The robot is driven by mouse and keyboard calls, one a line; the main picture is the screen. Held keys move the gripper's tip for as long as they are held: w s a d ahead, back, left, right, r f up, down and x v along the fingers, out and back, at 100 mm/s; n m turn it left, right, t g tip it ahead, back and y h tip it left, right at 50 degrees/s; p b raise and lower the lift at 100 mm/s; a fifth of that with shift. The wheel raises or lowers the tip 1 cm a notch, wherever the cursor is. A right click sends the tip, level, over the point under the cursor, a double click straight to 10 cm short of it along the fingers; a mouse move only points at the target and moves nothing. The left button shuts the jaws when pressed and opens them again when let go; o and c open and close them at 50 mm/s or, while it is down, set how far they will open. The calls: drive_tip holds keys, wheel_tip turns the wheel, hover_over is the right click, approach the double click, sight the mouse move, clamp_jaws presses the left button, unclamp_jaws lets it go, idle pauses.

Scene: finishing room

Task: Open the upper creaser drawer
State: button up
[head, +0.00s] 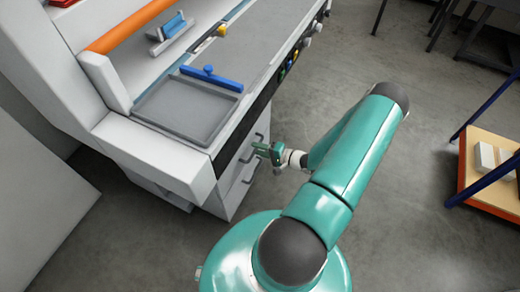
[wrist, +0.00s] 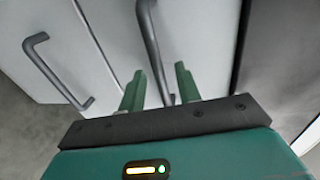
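The creaser (head: 165,150) is a large pale machine at the left of the head view. Its drawer fronts are on the side facing my arm, below the dark control strip. My gripper (head: 262,150) is at the upper drawer handle there. In the wrist view two grey bar handles show on pale drawer fronts. The upper drawer handle (wrist: 153,40) runs between the two green fingers of my gripper (wrist: 160,75), which are apart. I cannot tell whether a finger touches the bar. The lower drawer handle (wrist: 52,70) is to the left. A narrow seam separates the fronts, and both look closed.
A grey tray (head: 185,108) with a blue bar (head: 211,77) is on top of the creaser. Knobs (head: 294,55) line its side. An orange-edged low shelf (head: 490,205) stands at the right. Concrete floor (head: 330,80) is clear beyond my arm.

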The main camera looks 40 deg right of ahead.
clamp_jaws()
drive_tip(key=f+v, duration=0.2)
drive_tip(key=v, duration=1)
drive_tip(key=s+f+v, duration=0.1)
drive_tip(key=f+v, duration=0.2)
drive_tip(key=v, duration=0.9)
drive_tip(key=f+v, duration=0.2)
drive_tip(key=v, duration=1)
drive_tip(key=shift+s+f, duration=0.3)
drive_tip(key=shift+s, duration=0.15)
drive_tip(key=shift+d, duration=0.15)
unclamp_jaws()
